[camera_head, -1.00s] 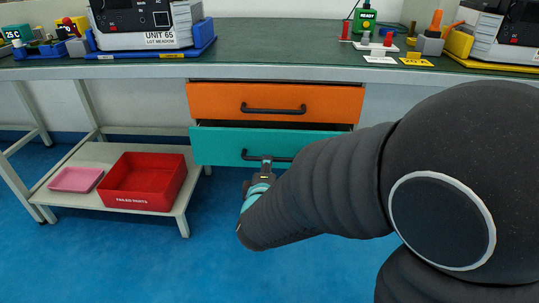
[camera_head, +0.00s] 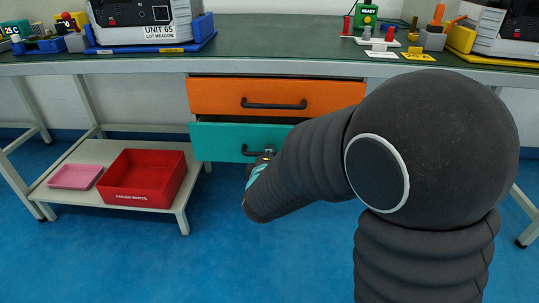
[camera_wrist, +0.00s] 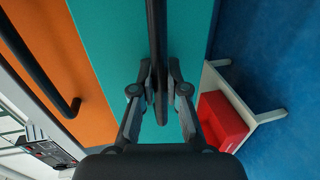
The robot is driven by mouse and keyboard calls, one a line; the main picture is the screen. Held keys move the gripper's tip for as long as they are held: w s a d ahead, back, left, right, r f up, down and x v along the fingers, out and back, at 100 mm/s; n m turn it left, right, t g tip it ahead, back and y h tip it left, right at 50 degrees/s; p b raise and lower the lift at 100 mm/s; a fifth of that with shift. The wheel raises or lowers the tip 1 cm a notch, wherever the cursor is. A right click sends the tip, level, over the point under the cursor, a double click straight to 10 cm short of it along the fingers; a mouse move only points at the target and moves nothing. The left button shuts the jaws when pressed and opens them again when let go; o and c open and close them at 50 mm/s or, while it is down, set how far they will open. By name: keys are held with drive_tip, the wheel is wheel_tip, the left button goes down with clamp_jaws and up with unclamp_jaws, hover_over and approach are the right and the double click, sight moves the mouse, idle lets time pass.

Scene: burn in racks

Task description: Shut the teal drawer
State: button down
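The teal drawer (camera_head: 222,142) sits under the orange drawer and stands partly open, with a dark gap above its front. Its black handle (camera_head: 248,152) is partly hidden by my arm. In the wrist view the teal front (camera_wrist: 110,30) fills the middle, with the handle (camera_wrist: 157,30) running down it as a dark bar. My gripper (camera_wrist: 158,68) has one finger on each side of the bar, closed in close against it. In the head view the gripper (camera_head: 262,162) is at the handle, mostly hidden behind my arm.
The orange drawer (camera_head: 225,97) above looks shut. A red box (camera_head: 145,190) and a pink tray (camera_head: 75,176) stand on a low shelf (camera_head: 115,150) at left. The green workbench top (camera_head: 280,35) holds devices. Blue floor is clear in front of the shelf.

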drive_tip(key=shift+w, duration=0.1)
drive_tip(key=shift+w+r+p, duration=0.1)
drive_tip(key=shift+w+p, duration=0.45)
drive_tip(key=shift+w, duration=1.5)
drive_tip(key=c, duration=1.2)
unclamp_jaws()
drive_tip(key=shift+w+d, duration=0.1)
drive_tip(key=v, duration=1.2)
